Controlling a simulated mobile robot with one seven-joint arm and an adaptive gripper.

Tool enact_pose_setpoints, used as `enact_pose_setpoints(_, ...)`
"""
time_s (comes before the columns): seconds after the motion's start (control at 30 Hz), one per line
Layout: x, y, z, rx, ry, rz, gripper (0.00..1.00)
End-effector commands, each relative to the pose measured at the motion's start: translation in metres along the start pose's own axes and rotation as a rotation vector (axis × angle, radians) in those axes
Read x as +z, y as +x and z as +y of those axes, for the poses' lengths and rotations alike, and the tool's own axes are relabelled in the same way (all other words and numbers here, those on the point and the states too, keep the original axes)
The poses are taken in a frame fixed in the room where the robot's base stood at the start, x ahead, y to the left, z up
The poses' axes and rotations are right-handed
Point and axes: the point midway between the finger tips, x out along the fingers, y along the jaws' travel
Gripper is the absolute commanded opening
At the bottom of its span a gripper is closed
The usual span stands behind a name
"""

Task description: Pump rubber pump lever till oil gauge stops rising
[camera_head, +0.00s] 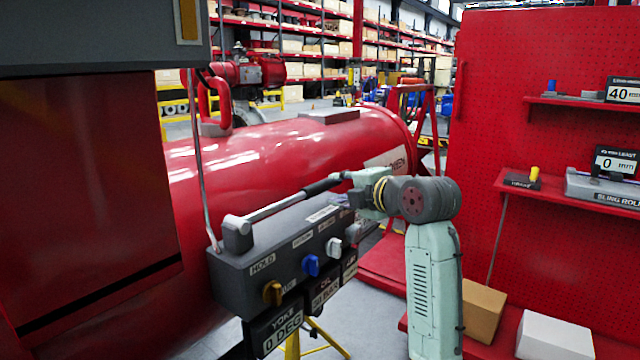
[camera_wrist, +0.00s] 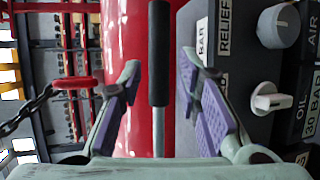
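The pump lever is a grey rod (camera_head: 285,206) with a black rubber grip (camera_head: 322,186), rising to the right from a pivot on the grey control box (camera_head: 235,275). In the wrist view the black grip (camera_wrist: 159,50) lies between the fingers of my gripper (camera_wrist: 160,78). The purple-padded fingers are apart, with a gap on each side of the lever. My gripper (camera_head: 347,180) is at the lever's far end in the head view. The oil display (camera_wrist: 308,105) reads 30 BAR in the wrist view.
The yoke display (camera_head: 283,331) reads 0 DEG. A large red tank (camera_head: 270,150) lies behind. A red pegboard (camera_head: 540,60) with shelves stands right.

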Motion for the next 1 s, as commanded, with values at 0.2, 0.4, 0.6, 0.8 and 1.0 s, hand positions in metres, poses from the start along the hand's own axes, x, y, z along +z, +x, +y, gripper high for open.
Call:
enact_pose_setpoints(0.2, -0.001, 0.044, 0.004, -0.001, 0.002, 0.004, 0.31)
enact_pose_setpoints(0.4, -0.001, 0.070, 0.003, 0.001, 0.002, 0.002, 0.31)
enact_pose_setpoints(0.6, -0.001, 0.079, 0.001, 0.001, 0.000, 0.000, 0.31)
enact_pose_setpoints(0.8, -0.001, 0.079, 0.001, 0.002, 0.000, 0.001, 0.31)
enact_pose_setpoints(1.0, -0.001, 0.078, 0.001, 0.002, 0.000, 0.001, 0.18)
